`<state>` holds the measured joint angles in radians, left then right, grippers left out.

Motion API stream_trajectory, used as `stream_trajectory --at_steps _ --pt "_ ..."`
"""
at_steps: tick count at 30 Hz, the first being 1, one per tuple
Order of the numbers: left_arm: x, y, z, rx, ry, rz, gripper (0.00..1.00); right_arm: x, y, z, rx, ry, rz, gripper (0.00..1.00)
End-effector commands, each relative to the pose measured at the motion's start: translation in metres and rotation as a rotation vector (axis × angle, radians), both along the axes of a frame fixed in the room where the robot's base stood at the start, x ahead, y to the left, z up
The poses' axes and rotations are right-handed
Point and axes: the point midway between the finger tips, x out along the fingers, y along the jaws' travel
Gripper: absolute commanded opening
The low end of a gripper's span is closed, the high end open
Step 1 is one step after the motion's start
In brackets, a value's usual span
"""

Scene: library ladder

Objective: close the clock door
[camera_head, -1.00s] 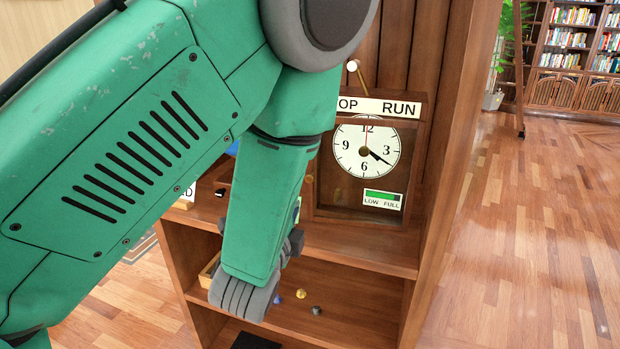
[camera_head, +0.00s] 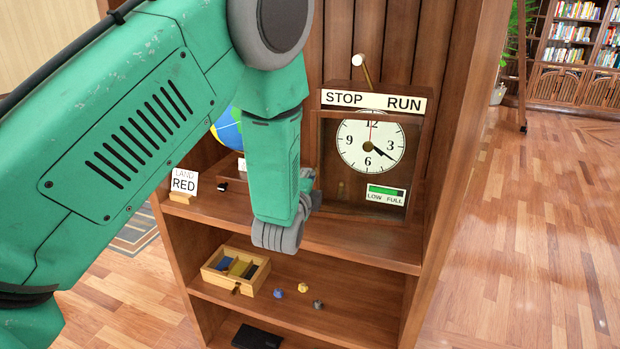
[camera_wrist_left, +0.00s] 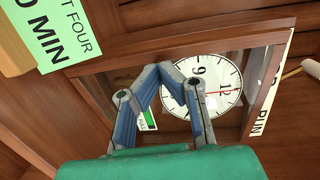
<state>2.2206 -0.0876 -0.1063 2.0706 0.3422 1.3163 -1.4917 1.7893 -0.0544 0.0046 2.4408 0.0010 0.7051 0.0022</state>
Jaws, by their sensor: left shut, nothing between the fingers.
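The wooden clock (camera_head: 330,210) stands on the shelf, with a white dial (camera_head: 371,147) and a STOP/RUN sign on top. Its framed, see-through door (camera_head: 366,116) shows in front of the dial; I cannot tell how far it stands from the case. My left gripper (camera_head: 308,195) is low at the clock's left front side, partly hidden behind my own wrist. In the left wrist view its shut, empty fingers (camera_wrist_left: 165,75) point toward the dial (camera_wrist_left: 213,85); contact with the door cannot be told. My right gripper is not in view.
A lever with a white knob (camera_head: 358,60) rises above the clock. A globe (camera_head: 228,130) and a RED card (camera_head: 184,182) stand left on the shelf. The shelf below holds a divided wooden box (camera_head: 236,270) and several small pieces. Open floor (camera_head: 520,230) lies right.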

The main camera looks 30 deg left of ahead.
Motion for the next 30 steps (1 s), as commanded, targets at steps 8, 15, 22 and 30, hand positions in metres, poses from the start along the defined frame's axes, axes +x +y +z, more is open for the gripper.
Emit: stream_trajectory --at_steps 8,15,22,30 --pt "0.016 0.008 0.001 0.005 -0.003 -0.004 0.0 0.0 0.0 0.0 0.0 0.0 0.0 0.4" --pt "0.037 0.02 0.0 0.001 -0.002 -0.08 0.0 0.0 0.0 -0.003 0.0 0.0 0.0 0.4" --pt "0.039 0.021 0.001 0.001 -0.004 -0.084 0.0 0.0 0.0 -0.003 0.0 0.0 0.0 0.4" --pt "0.039 0.022 0.002 0.001 -0.005 -0.083 0.0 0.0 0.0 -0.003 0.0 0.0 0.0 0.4"
